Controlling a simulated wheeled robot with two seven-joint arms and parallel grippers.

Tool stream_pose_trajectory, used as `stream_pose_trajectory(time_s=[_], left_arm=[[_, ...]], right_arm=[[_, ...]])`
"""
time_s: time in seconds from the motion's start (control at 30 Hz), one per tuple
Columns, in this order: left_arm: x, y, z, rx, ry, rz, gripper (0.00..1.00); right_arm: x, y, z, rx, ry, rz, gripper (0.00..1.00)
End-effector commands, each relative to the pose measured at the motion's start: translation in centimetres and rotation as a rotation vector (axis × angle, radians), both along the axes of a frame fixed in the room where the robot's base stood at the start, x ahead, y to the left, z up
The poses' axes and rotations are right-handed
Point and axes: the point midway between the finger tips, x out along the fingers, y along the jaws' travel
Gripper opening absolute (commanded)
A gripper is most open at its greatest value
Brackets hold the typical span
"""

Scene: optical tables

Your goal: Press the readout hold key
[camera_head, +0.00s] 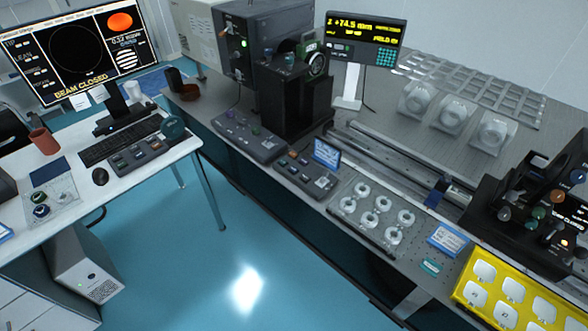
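The readout (362,38) is a dark box on a white stand (349,88) at the back of the optical table. Its lit screen shows yellow text that seems to read about +74.5 mm, with smaller text below. A teal keypad (386,57) is at its lower right, and small marks or keys (338,47) lie along its lower left. The labels are too small to tell which one is the hold key. Neither of my grippers is in view, and nothing touches the readout.
A black instrument (297,98) stands left of the readout. Control boxes (249,137) (307,174), a tray of rings (377,212), a rail (400,165) and a yellow case (520,292) occupy the table. A desk with a monitor (78,48) is at left, with clear blue floor (240,235) between.

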Motion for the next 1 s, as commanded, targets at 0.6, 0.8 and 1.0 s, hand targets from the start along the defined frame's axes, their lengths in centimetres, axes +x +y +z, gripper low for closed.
stream_pose_trajectory(time_s=[0.6, 0.8, 1.0], left_arm=[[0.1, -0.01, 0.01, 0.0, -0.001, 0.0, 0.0], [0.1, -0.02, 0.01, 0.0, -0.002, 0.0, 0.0], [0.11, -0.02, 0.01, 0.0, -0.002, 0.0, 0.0]], right_arm=[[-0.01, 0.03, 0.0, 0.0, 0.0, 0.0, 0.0], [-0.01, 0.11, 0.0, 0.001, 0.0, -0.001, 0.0], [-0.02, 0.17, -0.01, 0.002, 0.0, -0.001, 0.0]])
